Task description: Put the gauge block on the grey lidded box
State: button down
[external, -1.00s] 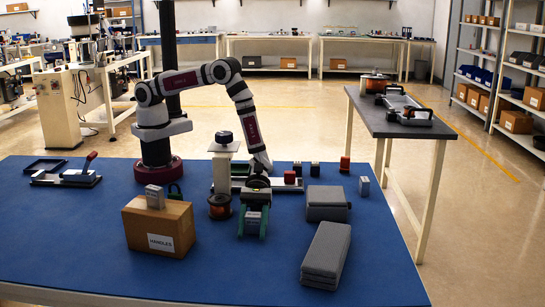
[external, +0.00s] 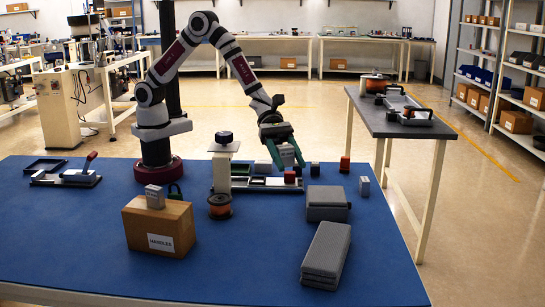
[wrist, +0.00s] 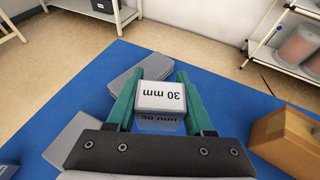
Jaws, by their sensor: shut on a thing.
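My gripper (external: 287,155) has green fingers shut on a pale grey gauge block (wrist: 161,96), whose face reads "30 mm" upside down in the wrist view. The block also shows between the fingers in the external view (external: 289,156). My gripper holds it in the air above the back part of the blue table, behind and left of the grey lidded box (external: 326,204). That box is low, with a closed flat top and a small dark part on its right side. In the wrist view, the grey box (wrist: 72,142) is at lower left, partly hidden by my gripper.
A grey stack of slabs (external: 326,252) lies in front of the box. A cardboard box (external: 160,232) at left bears another grey block (external: 155,197). A copper-coloured spool (external: 220,206) and white post (external: 222,170) stand left. Small blocks stand behind. The front middle is clear.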

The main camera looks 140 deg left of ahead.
send_over(323, 198)
notch_tip(323, 198, down, 6)
jog(key=shift+s+f, duration=0.1)
jog(key=shift+f, duration=0.1)
jog(key=shift+a+f, duration=0.15)
jog(key=shift+f, duration=2)
jog(key=shift+f, duration=0.1)
jog(key=shift+c, duration=1.4)
grip_release()
